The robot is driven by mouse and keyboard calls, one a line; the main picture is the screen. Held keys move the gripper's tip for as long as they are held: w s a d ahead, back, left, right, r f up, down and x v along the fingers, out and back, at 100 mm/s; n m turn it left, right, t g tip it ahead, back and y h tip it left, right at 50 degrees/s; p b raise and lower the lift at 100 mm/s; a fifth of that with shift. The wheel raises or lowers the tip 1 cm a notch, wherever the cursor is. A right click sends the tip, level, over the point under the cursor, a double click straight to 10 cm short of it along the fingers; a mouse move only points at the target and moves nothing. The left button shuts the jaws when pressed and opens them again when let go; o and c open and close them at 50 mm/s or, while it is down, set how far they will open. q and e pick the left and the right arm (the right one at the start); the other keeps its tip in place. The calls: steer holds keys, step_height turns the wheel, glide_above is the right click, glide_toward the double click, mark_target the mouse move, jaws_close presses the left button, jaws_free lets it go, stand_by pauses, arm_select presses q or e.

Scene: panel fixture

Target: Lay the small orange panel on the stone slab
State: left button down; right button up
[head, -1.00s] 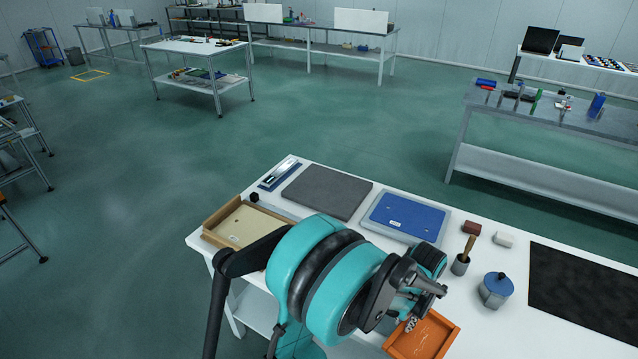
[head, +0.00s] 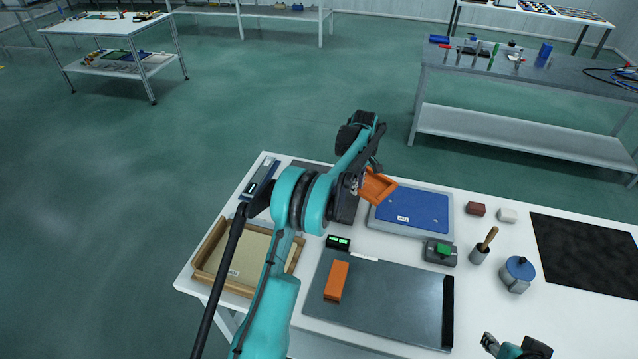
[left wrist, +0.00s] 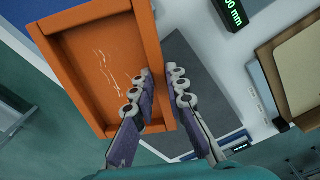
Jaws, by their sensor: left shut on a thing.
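My left gripper (head: 364,186) is shut on one rim wall of the small orange panel (head: 377,187), a shallow tray shape. The left wrist view shows the panel (left wrist: 95,65) tilted, with one finger inside its rim and one outside. In the head view it hangs over the gap between the grey stone slab (head: 312,164) and the blue panel. The slab is mostly hidden behind my left arm; part of it (left wrist: 212,85) shows below the gripper in the left wrist view. My right gripper (head: 490,343) is at the bottom edge, its fingers too small to read.
The blue panel (head: 425,212) lies right of the slab. A wooden tray (head: 212,260) is at the left. A dark plate (head: 385,310) with an orange block (head: 336,281) is in front, near a green display (head: 338,242).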

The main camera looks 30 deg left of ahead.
mark_target(349, 180)
arm_select(q)
steer(key=w+a+n, duration=0.1)
steer(key=w+a+r+n, duration=0.1)
steer(key=a+n, duration=0.1)
steer(key=w+a+n, duration=0.1)
steer(key=n, duration=0.1)
steer(key=shift+w+a+r+p, duration=0.3)
steer(key=shift+w+p, duration=0.05)
steer(key=shift+p, duration=0.05)
steer(key=shift+a+f, duration=0.1)
steer(key=shift+a, duration=0.3)
steer(key=shift+n, duration=0.3)
steer(key=s+a+f+b, duration=0.1)
steer(key=a+f, duration=0.1)
steer(key=a, duration=0.1)
steer(key=s+a+f+b, duration=0.1)
steer(key=s+a+f, duration=0.1)
steer(key=a, duration=0.1)
steer(key=s+a+f, duration=0.1)
steer(key=a+f, duration=0.1)
steer(key=a, duration=0.2)
steer(key=shift+s+f+b, duration=0.4)
steer(key=shift+f+b, duration=0.55)
steer(key=shift+f, duration=1.45)
steer(key=shift+f, duration=0.1)
steer(key=c, duration=1.5)
jaws_free()
steer(key=shift+c, duration=0.2)
